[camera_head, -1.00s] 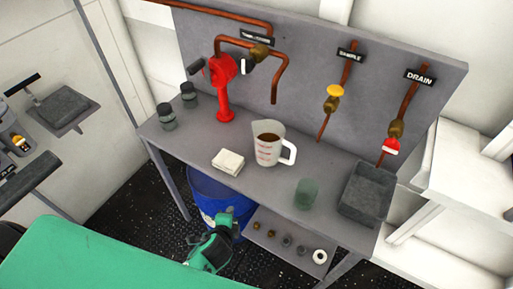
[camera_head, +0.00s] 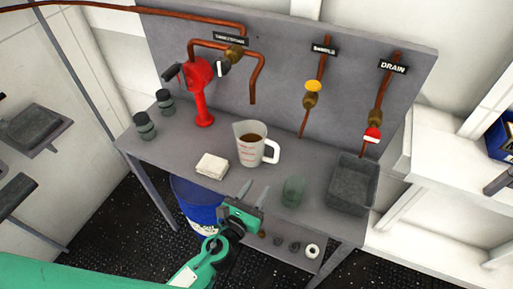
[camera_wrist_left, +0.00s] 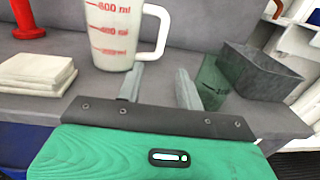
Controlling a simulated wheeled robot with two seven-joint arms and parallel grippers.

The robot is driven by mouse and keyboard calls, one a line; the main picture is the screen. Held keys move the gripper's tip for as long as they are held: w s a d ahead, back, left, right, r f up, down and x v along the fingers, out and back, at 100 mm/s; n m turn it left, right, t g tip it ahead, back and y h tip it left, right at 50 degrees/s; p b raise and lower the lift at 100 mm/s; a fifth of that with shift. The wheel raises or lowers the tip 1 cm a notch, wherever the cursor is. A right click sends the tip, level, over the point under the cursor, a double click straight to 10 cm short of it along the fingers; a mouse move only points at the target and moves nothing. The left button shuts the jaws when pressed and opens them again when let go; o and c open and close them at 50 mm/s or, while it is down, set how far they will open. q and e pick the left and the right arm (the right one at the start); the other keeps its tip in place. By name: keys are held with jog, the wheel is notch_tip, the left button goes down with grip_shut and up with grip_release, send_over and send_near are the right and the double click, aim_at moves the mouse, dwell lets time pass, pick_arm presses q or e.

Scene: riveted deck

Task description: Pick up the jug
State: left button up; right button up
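The jug (camera_head: 250,146) is clear with red markings, a white handle on its right side and dark brown liquid inside. It stands upright on the grey bench. In the left wrist view the jug (camera_wrist_left: 112,32) shows at the top, just beyond the fingers. My left gripper (camera_head: 252,190) is open and empty at the bench's front edge, in front of the jug and apart from it. Its two spread fingers (camera_wrist_left: 158,82) point toward the bench, with the handle above the gap. My right gripper is not in view.
A green glass (camera_head: 292,191) stands right of my gripper, close to its right finger. A white cloth stack (camera_head: 212,166) lies left of the jug. A grey bin (camera_head: 352,184) stands at the right end. A red pump (camera_head: 201,95) and pipes (camera_head: 254,85) stand behind.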

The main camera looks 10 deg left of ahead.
aim_at(275, 158)
pick_arm(q)
jog(key=shift+w+d+m, duration=0.3)
jog(key=p+x, duration=0.1)
jog(key=x, duration=0.6)
jog(key=shift+w+d, duration=0.15)
jog(key=shift+w, duration=0.3)
jog(key=p+x, duration=0.1)
jog(key=x, duration=0.4)
jog(key=shift+w+r, duration=0.1)
jog(key=shift+w, duration=0.05)
jog(key=shift+c, duration=0.3)
grip_shut()
